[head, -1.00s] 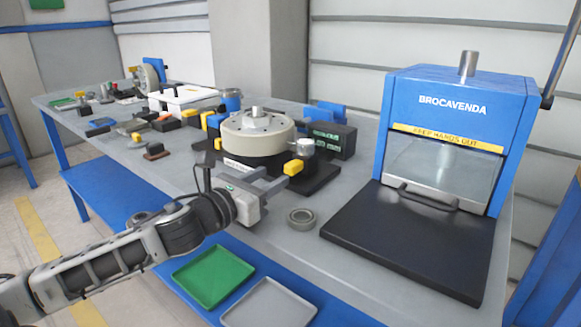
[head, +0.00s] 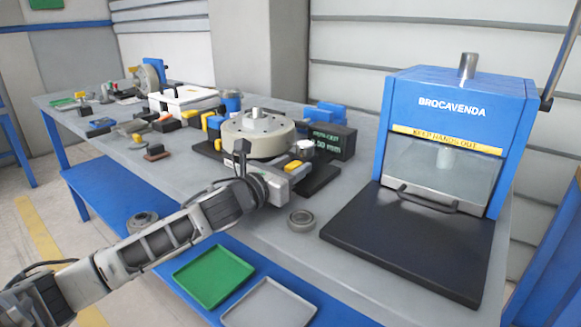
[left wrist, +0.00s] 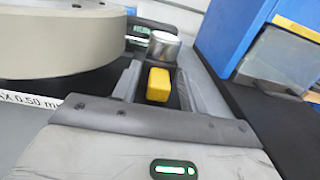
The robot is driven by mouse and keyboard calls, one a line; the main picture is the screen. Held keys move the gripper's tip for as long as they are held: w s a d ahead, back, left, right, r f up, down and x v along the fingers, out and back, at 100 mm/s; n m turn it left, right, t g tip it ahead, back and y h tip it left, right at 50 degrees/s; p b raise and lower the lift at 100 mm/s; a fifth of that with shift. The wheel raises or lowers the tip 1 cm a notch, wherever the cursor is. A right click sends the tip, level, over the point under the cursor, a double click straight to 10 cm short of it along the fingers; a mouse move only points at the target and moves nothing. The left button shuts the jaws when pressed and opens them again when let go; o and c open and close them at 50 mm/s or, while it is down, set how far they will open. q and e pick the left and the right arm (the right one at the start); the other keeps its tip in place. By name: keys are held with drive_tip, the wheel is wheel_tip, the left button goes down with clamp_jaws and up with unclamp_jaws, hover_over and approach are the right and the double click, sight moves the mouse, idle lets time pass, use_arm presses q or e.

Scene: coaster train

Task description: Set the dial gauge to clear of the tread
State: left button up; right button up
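The dial gauge shows as a round silver body (head: 305,148) with a yellow block (head: 293,166) in front of it, close to the right side of the pale round wheel (head: 258,138). My left gripper (head: 284,178) is at the yellow block. In the left wrist view the block (left wrist: 159,84) lies between my two open fingers, with a dark gap beside it; the silver body (left wrist: 152,45) is just beyond. A dark readout box (head: 332,140) behind shows lit digits, too small to read surely. Whether the gauge tip touches the wheel is hidden. My right gripper is not in view.
A blue press (head: 455,125) with a black base plate (head: 410,240) stands at the right. A grey ring (head: 301,220) lies on the table in front of the gauge. Green (head: 213,275) and grey (head: 268,303) trays sit lower at the front. Blue blocks (head: 325,113) stand behind the readout.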

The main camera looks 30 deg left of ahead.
sight(304, 186)
use_arm(q)
clamp_jaws()
drive_tip(key=shift+d, duration=0.35)
drive_tip(key=shift+s+d+r+p, duration=0.15)
drive_tip(key=shift+d+p, duration=0.5)
drive_tip(key=shift+d, duration=0.7)
drive_tip(key=shift+f, duration=0.2)
drive_tip(key=shift+o, duration=0.6)
unclamp_jaws()
drive_tip(key=shift+d, duration=0.1)
